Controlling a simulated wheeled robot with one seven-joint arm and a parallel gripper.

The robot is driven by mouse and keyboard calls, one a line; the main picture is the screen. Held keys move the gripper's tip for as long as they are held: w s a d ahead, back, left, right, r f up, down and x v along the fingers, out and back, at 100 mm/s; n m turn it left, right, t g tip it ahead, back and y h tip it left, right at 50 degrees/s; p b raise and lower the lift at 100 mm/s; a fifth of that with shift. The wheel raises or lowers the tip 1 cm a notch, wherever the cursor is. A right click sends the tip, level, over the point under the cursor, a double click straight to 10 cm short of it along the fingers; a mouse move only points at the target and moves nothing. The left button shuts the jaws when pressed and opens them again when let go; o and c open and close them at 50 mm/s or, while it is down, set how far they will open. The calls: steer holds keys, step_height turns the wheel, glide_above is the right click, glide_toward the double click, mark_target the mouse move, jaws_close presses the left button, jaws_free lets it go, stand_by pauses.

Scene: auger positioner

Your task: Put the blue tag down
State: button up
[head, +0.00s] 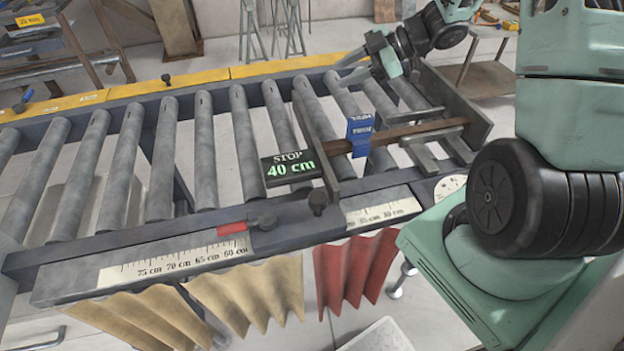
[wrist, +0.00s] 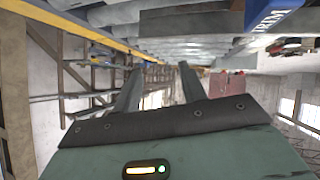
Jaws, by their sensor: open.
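The blue tag (head: 360,134) with white lettering is upright at a brown bar on the roller table. Part of it also shows at the top right edge of the wrist view (wrist: 270,14). Whether it hangs on the bar or rests against it is unclear. My gripper (head: 346,69) is open and empty, above the far side of the rollers, up and slightly left of the tag and apart from it. In the wrist view its two fingers (wrist: 158,82) are spread with nothing between them.
The brown bar (head: 420,131) lies between a grey stop plate (head: 318,140) and an end plate (head: 455,100). A display reading "STOP 40 cm" (head: 288,168) is at the stop. Rollers (head: 203,150) to the left are bare. A yellow rail (head: 290,64) runs along the far edge.

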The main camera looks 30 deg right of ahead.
steer(key=w+a+r+m+t+h, duration=0.25)
steer(key=w+a, duration=0.25)
steer(key=a, duration=0.3)
steer(key=s+a+r+m+g+h, duration=0.2)
steer(key=s+a+h, duration=0.3)
steer(key=a, duration=0.5)
steer(key=s+a+m+g, duration=0.1)
steer(key=s+a+g, duration=0.2)
steer(key=s, duration=1)
steer(key=s+a+f+g+h, duration=0.1)
steer(key=s+a+g, duration=0.3)
steer(key=s, duration=0.9)
steer(key=shift+s+a+m, duration=0.2)
steer(key=shift+a+m, duration=0.15)
steer(key=shift+a, duration=0.55)
steer(key=shift+f, duration=0.2)
steer(key=shift+f+b, duration=0.75)
steer(key=shift+b, duration=0.15)
